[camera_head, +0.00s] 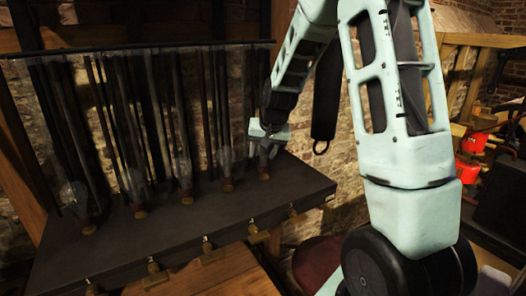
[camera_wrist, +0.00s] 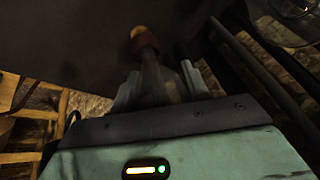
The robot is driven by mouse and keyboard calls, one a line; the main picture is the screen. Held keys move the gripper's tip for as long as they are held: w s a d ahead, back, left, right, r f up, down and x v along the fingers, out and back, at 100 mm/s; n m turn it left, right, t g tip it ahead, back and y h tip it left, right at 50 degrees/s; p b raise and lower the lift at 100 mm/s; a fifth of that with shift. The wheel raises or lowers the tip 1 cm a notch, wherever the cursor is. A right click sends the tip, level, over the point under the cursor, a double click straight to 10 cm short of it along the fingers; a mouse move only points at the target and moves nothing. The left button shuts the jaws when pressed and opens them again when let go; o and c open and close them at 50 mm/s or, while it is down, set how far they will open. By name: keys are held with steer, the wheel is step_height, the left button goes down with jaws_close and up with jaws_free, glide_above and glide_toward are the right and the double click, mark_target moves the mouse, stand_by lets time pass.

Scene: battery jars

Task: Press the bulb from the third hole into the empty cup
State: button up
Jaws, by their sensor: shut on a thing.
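Several clear glass bulbs stand in a row on a dark shelf (camera_head: 200,225), each with a brownish base. One bulb (camera_head: 75,195) is at the left end, then others (camera_head: 133,180), (camera_head: 184,172) and (camera_head: 226,162) toward the right. My gripper (camera_head: 264,147) is over the right end of the row, pointing down, shut on the rightmost bulb (camera_head: 264,165). In the wrist view the held bulb (camera_wrist: 152,72) is between the fingers, its orange-brown end (camera_wrist: 143,38) toward the dark surface. I cannot tell whether that end is seated in a cup, nor pick out an empty cup.
Dark rods (camera_head: 160,110) hang in a row behind the bulbs from a bar. Several brass taps (camera_head: 207,245) stick out along the shelf's front edge. A wooden surface (camera_head: 215,275) lies below. Red objects (camera_head: 473,141) are at the far right.

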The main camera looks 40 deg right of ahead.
steer(key=shift+f, duration=0.2)
stand_by(0.4)
steer(key=o, duration=1.1)
steer(key=shift+o, duration=0.2)
steer(key=shift+r, duration=0.1)
steer(key=b+v, duration=0.4)
steer(key=v, duration=1.3)
steer(key=shift+r, duration=0.1)
